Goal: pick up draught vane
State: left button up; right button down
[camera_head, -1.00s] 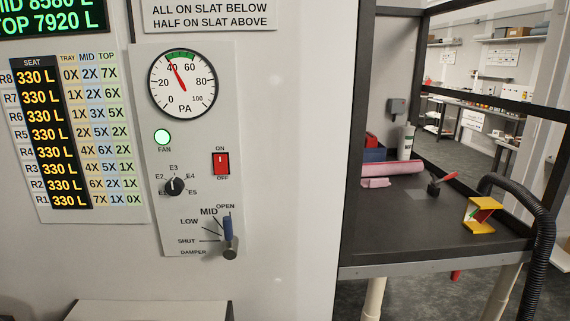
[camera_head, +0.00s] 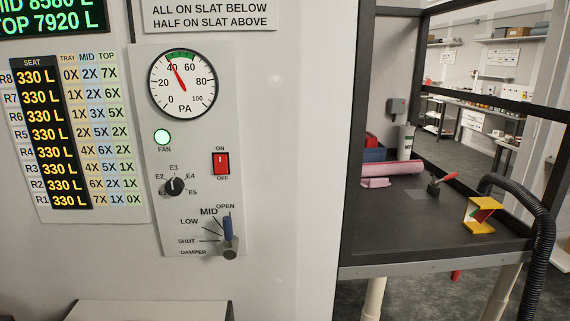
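A yellow bracket-shaped object (camera_head: 480,216) with a small red and green part inside stands on the dark bench top (camera_head: 420,237), near its right front edge. It looks like the draught vane, but I see no label on it. Neither of my grippers is in view. Nothing touches the yellow object.
A red-handled tool on a dark block (camera_head: 435,189) stands left of the yellow object. A black ribbed hose (camera_head: 545,225) curves past the bench's right side. A control panel (camera_head: 200,130) fills the wall left.

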aim_at(490, 211)
jog(key=z, duration=1.25)
jog(key=i+l, duration=0.15)
jog(key=i, duration=0.2)
jog(key=i+l+u, duration=0.15)
jog(key=i, duration=0.15)
